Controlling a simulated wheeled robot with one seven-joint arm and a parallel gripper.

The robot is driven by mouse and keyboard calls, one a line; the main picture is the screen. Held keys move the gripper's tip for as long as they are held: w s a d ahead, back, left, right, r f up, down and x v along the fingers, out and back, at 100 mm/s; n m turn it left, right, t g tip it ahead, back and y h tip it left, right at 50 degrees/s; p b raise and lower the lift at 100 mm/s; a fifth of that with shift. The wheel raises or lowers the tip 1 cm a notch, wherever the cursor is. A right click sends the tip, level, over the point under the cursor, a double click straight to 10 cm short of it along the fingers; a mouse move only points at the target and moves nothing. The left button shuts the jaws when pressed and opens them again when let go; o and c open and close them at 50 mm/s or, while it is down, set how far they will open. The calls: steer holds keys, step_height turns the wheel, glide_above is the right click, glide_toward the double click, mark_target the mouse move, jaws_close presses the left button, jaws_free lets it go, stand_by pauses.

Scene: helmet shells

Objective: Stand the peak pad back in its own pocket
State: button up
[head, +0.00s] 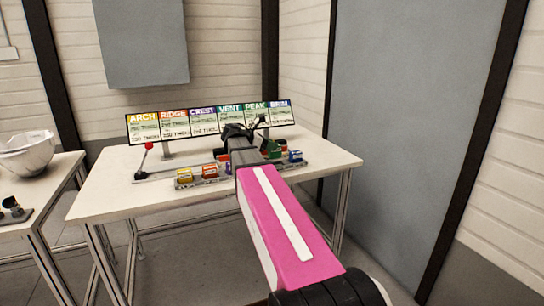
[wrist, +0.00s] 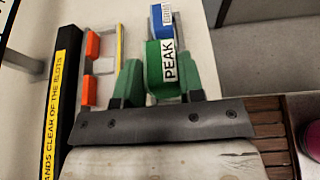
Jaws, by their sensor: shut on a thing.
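The green peak pad (wrist: 160,72), labelled PEAK, sits between the two green fingers of my gripper (wrist: 163,88) in the wrist view. My gripper is shut on it. The pad looks slightly tilted in the picture, and its lower end is hidden, so I cannot tell whether it is seated in a pocket. In the head view the green pad (head: 272,149) shows beside my arm, at the right part of the pad row. The blue brim pad (wrist: 162,22) stands just beyond the peak pad. My arm hides much of the gripper in the head view.
A sign board (head: 210,121) with coloured headings stands behind the pads on the white table (head: 125,180). Yellow (head: 184,176) and orange (head: 210,171) pads stand left of my arm. A red-knobbed lever (head: 149,146) is further left.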

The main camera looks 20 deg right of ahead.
mark_target(269, 153)
steer(key=shift+d+f, duration=0.3)
steer(key=shift+d, duration=0.1)
steer(key=shift+f, duration=1.95)
steer(key=shift+f, duration=0.1)
steer(key=o, duration=0.9)
steer(key=shift+a+r, duration=0.1)
steer(key=shift+r, duration=0.1)
steer(key=v, duration=1.1)
steer(key=shift+s+a+r, duration=0.1)
steer(key=shift+a, duration=0.3)
